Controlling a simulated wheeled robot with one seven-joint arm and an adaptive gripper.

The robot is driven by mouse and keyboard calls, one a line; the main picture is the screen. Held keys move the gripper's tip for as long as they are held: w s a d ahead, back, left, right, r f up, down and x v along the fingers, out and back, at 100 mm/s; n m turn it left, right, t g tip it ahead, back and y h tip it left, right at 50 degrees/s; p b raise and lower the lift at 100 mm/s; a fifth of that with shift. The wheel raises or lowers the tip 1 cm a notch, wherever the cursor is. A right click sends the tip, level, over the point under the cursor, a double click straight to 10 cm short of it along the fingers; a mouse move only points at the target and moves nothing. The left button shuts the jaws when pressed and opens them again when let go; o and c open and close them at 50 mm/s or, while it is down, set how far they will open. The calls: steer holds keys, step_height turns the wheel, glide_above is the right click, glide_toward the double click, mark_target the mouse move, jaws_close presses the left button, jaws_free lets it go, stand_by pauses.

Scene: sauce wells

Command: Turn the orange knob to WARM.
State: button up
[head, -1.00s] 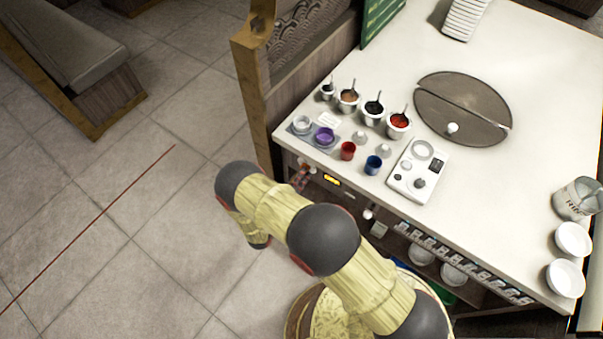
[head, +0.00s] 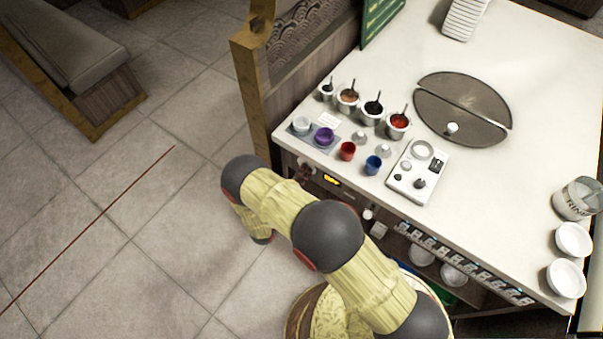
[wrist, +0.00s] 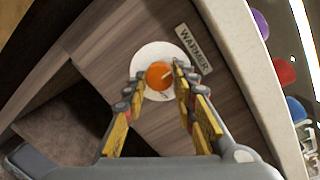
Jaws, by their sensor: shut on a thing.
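The orange knob (wrist: 157,76) sits on a round white dial plate (wrist: 150,52) on the wooden front panel. A pale mark shows on the knob's right side; the dial's markings are too small to read. A "WARMER" label (wrist: 195,48) is beside the plate. My gripper (wrist: 160,82) is shut on the knob, one finger on each side of it in the wrist view. In the head view the knob cannot be made out under the counter's front edge, near my arm's end.
Above the panel, the counter (head: 480,170) carries a purple cup (head: 324,136), a red cup (head: 347,151) and a blue cup (head: 373,165) near its edge.

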steer(key=c, duration=0.4)
steer(key=shift+f+m+b, duration=0.15)
steer(key=shift+m+b, duration=0.15)
steer(key=shift+m, duration=0.1)
steer(key=m+b, duration=0.2)
steer(key=m, duration=0.3)
steer(key=m+h+b, duration=0.1)
steer(key=m+b, duration=0.2)
steer(key=m, duration=0.3)
steer(key=shift+w+a+t, duration=0.1)
steer(key=shift+t, duration=0.2)
steer(key=shift+m, duration=0.4)
steer(key=o, duration=1.2)
